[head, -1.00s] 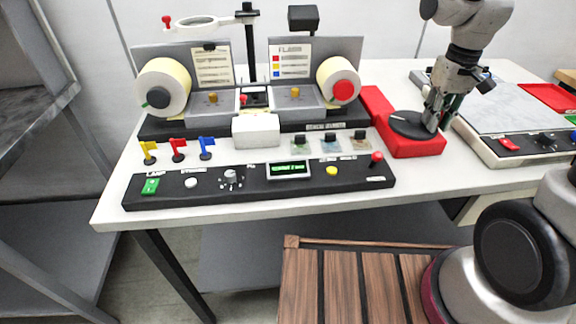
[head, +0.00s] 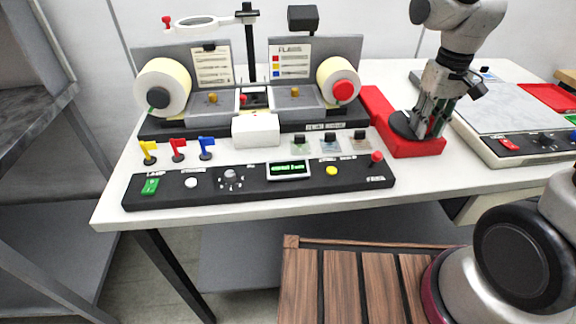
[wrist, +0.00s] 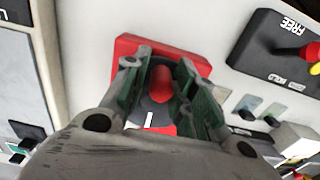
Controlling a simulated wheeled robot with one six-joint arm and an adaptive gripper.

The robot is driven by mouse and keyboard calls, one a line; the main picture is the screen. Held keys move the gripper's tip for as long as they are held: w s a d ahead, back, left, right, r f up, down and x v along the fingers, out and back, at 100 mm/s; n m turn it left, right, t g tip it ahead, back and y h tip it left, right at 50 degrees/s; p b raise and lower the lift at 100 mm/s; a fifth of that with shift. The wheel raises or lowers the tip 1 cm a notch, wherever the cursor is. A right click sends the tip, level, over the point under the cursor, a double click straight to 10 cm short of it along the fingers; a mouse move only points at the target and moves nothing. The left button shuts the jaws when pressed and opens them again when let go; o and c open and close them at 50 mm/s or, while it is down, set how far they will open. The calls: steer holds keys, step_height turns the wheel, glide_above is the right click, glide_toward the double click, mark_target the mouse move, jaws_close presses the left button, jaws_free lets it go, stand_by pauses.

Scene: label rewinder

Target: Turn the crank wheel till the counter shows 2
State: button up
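The crank wheel is a dark disc (head: 401,124) on a red base (head: 415,149) at the right of the table. Its upright red handle (wrist: 161,83) shows in the wrist view, with a white mark on the disc below it. My gripper (head: 431,132) points down over the wheel's right part and hides much of it. In the wrist view, my gripper (wrist: 163,66) has its green-lined fingers apart, one on each side of the handle, with gaps beside it. The counter (head: 289,170) is lit green on the front panel, but its digits are too small to read.
The black control panel (head: 220,189) runs along the front edge, with a red-tipped lever (head: 377,157) at its right end. Label rolls (head: 162,87) stand behind. A grey-topped device (head: 510,108) stands close to the right of the wheel.

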steer(key=shift+o, duration=0.7)
steer(key=shift+w+r, duration=0.1)
steer(key=shift+r, duration=4.4)
steer(key=s+d+r+m+t, duration=0.1)
steer(key=s+d+r+t, duration=0.1)
steer(key=s+d, duration=0.2)
steer(key=s+d+r+m+t, duration=0.1)
steer(key=s+d, duration=0.4)
steer(key=s, duration=0.5)
steer(key=shift+s+d+r+t, duration=0.15)
steer(key=shift+s+r+t, duration=0.05)
steer(key=shift+r+t, duration=0.45)
